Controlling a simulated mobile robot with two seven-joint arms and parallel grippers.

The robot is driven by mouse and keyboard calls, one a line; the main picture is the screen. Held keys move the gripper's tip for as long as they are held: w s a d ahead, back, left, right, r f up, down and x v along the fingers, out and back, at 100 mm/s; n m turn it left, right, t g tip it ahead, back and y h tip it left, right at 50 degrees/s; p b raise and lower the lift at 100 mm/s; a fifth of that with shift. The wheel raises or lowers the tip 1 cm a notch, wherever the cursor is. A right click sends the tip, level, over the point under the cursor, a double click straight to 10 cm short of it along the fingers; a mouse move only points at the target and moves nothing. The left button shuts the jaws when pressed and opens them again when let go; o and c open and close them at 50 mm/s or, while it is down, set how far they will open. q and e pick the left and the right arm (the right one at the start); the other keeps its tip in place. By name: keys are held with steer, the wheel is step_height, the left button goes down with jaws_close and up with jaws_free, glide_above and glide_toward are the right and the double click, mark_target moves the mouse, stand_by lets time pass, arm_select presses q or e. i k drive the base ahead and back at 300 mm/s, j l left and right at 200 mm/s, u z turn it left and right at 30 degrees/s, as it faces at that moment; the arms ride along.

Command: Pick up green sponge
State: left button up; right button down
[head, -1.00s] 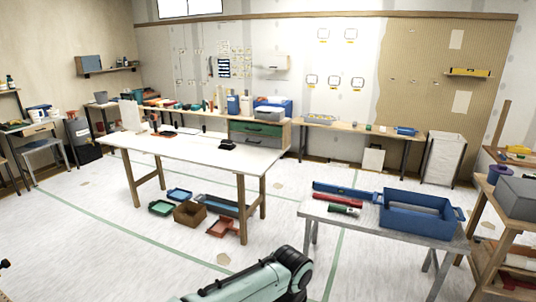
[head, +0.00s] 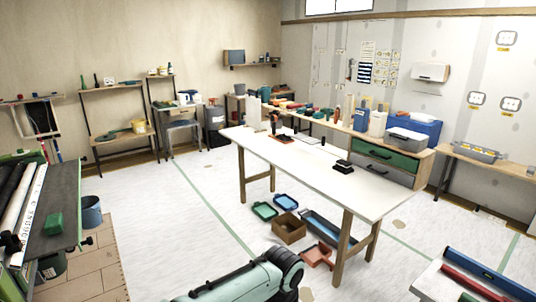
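A small green block (head: 54,223), which looks like the green sponge, lies on a dark-topped bench (head: 62,190) at the left edge of the head view. It sits near the bench's front right corner, beside several long rolls. Neither of my grippers shows in this view. Only a teal and black link of my own arm reaches in at the bottom middle, well to the right of the bench.
A blue bucket (head: 91,211) stands by the dark bench. A long white table (head: 310,165) fills the middle, with trays and a cardboard box (head: 289,228) on the floor by it. Open floor lies between the bench and the white table.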

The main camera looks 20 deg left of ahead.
mark_target(55, 223)
steer(key=i+j+u, duration=0.15)
steer(key=i+u, duration=0.5)
steer(key=u, duration=0.25)
steer(key=i+u, duration=0.45)
steer(key=i+j+u, duration=0.1)
steer(key=i+u, duration=0.6)
steer(key=i+l+u, duration=0.15)
steer(key=i+u, duration=0.2)
steer(key=i, duration=0.15)
steer(key=i+j, duration=0.2)
steer(key=i, duration=0.45)
steer(key=i+j, duration=0.15)
steer(key=i, duration=0.45)
